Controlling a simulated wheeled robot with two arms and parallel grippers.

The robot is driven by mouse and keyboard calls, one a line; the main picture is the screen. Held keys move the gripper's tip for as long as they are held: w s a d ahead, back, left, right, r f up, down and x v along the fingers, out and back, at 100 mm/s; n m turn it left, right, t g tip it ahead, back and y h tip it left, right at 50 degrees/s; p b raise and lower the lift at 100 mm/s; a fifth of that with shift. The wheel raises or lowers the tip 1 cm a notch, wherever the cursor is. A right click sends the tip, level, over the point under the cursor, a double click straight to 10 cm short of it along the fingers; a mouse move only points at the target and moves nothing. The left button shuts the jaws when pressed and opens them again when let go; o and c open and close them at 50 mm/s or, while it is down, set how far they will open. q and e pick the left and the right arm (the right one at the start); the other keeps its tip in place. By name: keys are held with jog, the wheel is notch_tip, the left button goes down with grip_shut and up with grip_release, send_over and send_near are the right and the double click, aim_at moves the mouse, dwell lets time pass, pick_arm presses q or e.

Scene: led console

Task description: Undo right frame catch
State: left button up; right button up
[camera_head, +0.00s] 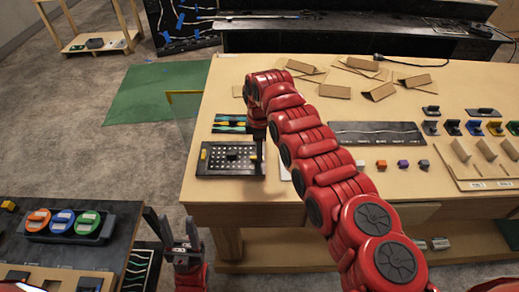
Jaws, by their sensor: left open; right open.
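The black LED panel (222,167) lies at the left front of the wooden table, with rows of pale dots and a dark piece at its middle. A small yellow catch (203,154) shows at its left edge. Another yellow catch (254,167) shows at its right edge, partly hidden by my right gripper. My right gripper (259,148) points down over that right edge, its jaws open; contact with the catch cannot be told. My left gripper (180,243) is open and empty, pointing up, low in front of the table and apart from the panel.
A translucent yellow-edged sheet (184,93) stands at the table's left edge. Green-and-black tools (231,119) lie behind the panel. Folded cardboard pieces (378,91), a dark strip (374,133) and small coloured blocks (402,164) lie to the right. A dark bench (115,222) with coloured discs stands lower left.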

notch_tip(320, 180, down, 2)
jog(key=shift+w, duration=0.1)
jog(key=shift+c, duration=0.2)
grip_shut()
